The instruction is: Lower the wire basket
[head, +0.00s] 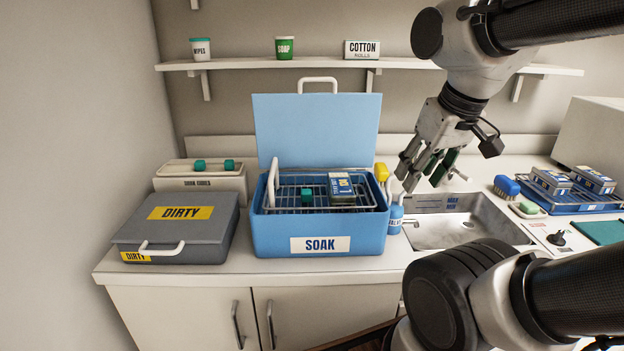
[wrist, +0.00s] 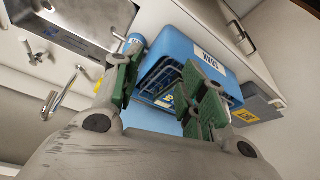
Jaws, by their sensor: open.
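The wire basket (head: 288,198) sits at the mouth of the blue SOAK box (head: 278,237), its top rails near the box rim. A white upright handle (head: 273,181) stands at its left end. A boxed cassette (head: 341,189) and a small green-capped item (head: 307,196) are in the basket. The box's lid (head: 316,130) stands open behind. My gripper (head: 428,170) is open and empty, above the sink to the right of the box. In the wrist view, my gripper's fingers (wrist: 160,90) frame part of the box (wrist: 190,40) and the basket wires (wrist: 165,75).
A closed grey DIRTY case (head: 185,232) stands left of the box, with a soak tabs container (head: 200,178) behind. The sink (head: 470,222) and a blue tray (head: 570,200) lie further right.

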